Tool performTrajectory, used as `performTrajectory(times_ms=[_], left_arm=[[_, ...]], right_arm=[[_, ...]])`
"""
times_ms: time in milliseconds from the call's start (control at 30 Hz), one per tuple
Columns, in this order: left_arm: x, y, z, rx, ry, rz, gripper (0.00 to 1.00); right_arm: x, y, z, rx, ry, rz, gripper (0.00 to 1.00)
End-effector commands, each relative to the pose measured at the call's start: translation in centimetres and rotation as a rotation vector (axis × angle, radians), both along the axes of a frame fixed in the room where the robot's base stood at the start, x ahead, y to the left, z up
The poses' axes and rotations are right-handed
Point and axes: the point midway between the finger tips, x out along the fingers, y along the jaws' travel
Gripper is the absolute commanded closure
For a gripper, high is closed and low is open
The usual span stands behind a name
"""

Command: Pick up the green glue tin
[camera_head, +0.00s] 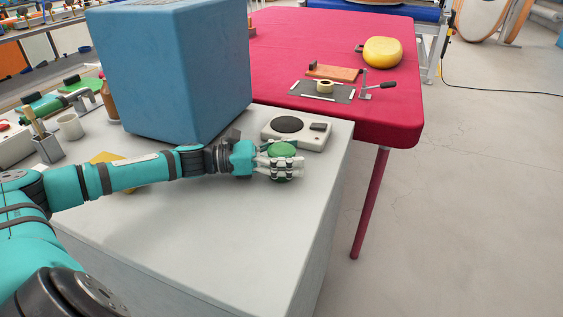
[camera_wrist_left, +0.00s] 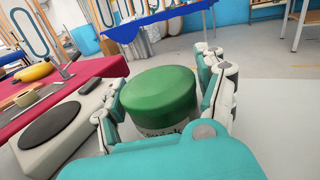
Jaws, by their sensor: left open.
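The green glue tin (camera_head: 282,149) stands near the right edge of the grey worktop (camera_head: 200,235). My left gripper (camera_head: 280,162) reaches it from the left, with its fingers around the tin. In the left wrist view the tin (camera_wrist_left: 160,95) shows a round green lid and a pale label band, and it sits between the open fingers of the left gripper (camera_wrist_left: 165,100). The fingers hide part of the tin's sides, and the palm hides its lower part. My right gripper is not in view.
A white device with a black round plate (camera_head: 296,131) stands just behind the tin. A large blue block (camera_head: 170,70) stands behind my left forearm. A red table (camera_head: 330,40) with a yellow float (camera_head: 382,52) adjoins the worktop. The worktop's front is clear.

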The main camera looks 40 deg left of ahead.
Motion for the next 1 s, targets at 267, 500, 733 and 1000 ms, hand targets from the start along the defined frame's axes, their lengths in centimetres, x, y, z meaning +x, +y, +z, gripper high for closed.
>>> performTrajectory(times_ms=[267,500,733,1000], left_arm=[[1.3,-1.5,0.0,0.0,0.001,0.0,0.27],[1.3,-1.6,0.0,0.001,0.002,0.0,0.27],[1.3,-1.6,0.0,0.001,0.002,0.0,0.57],[1.3,-1.5,0.0,0.001,0.002,0.0,0.93]], right_arm=[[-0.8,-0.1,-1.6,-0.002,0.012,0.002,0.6],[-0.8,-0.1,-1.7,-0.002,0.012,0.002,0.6],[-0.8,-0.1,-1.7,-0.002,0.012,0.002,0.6],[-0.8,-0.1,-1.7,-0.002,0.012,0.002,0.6]])
